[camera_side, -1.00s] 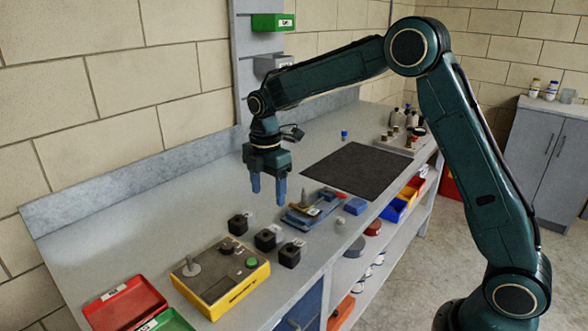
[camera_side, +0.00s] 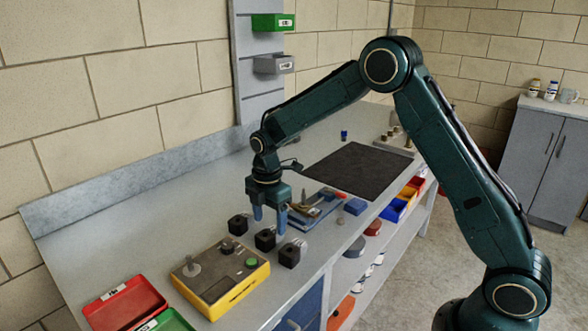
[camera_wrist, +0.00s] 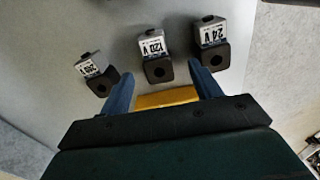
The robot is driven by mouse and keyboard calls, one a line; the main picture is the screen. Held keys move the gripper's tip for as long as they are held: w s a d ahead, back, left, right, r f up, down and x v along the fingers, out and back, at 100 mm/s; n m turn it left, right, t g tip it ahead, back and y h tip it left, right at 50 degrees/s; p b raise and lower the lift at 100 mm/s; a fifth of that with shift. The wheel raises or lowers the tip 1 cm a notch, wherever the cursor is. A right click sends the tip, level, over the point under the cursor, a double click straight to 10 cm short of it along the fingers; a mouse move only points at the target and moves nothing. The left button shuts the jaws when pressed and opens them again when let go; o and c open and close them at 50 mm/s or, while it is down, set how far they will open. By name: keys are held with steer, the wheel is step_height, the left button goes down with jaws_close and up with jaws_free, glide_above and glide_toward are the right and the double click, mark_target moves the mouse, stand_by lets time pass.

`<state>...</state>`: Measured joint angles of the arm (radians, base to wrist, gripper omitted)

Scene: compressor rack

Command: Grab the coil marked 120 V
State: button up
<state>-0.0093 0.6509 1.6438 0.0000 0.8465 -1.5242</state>
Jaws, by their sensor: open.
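Three black coils with white labels stand in a row on the bench. The coil marked 120 V (camera_wrist: 158,68) is the middle one in the wrist view, its label upside down; it is also the middle coil in the side view (camera_side: 265,240). The coil marked 24 V (camera_wrist: 210,57) is to its right in the wrist view. The third coil (camera_wrist: 103,82) is to its left, with a label hard to read. My gripper (camera_side: 270,221) is open and empty, pointing down just above the row, its blue fingers either side of the middle coil in the wrist view (camera_wrist: 162,72).
A yellow-and-grey control box (camera_side: 225,281) with a lever and green button sits in front of the coils. Red (camera_side: 124,304) and green (camera_side: 168,321) trays are at the near end. A blue tool tray (camera_side: 312,212) lies behind; a dark mat (camera_side: 358,172) is farther back.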

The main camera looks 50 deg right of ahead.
mark_target(269, 232)
steer(key=shift+f, duration=0.2)
steer(key=shift+w+d+f, duration=0.1)
steer(key=shift+f, duration=1.15)
steer(key=shift+w+f, duration=0.1)
steer(key=shift+f, duration=1.1)
steer(key=shift+c, duration=0.2)
steer(key=c, duration=1.1)
steer(key=shift+c, duration=0.2)
steer(key=shift+r, duration=0.1)
step_height(269, 232, up, 20)
